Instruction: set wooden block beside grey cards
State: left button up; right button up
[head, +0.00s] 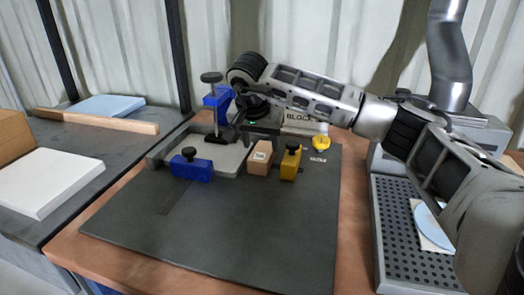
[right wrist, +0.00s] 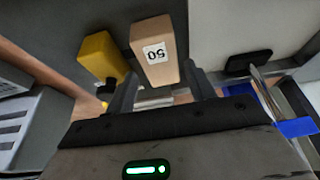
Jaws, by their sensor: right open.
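The wooden block (head: 260,161) stands on the dark mat, with a white label on it. In the right wrist view the block (right wrist: 152,72) shows its label reading 50, ahead of my fingertips and roughly between them. My right gripper (head: 262,136) is open and empty, just behind and above the block; its two fingers also show in the right wrist view (right wrist: 162,88). I cannot pick out grey cards for certain; a flat light grey plate (head: 226,160) lies just left of the block. My left gripper is not in view.
A yellow block with a black knob (head: 290,163) stands close to the right of the wooden block. A blue clamp (head: 191,168) sits at the plate's front, and a taller blue clamp (head: 222,101) behind. The front of the dark mat (head: 230,235) is clear.

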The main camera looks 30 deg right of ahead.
jog(key=v, duration=0.7)
jog(key=shift+a, duration=0.1)
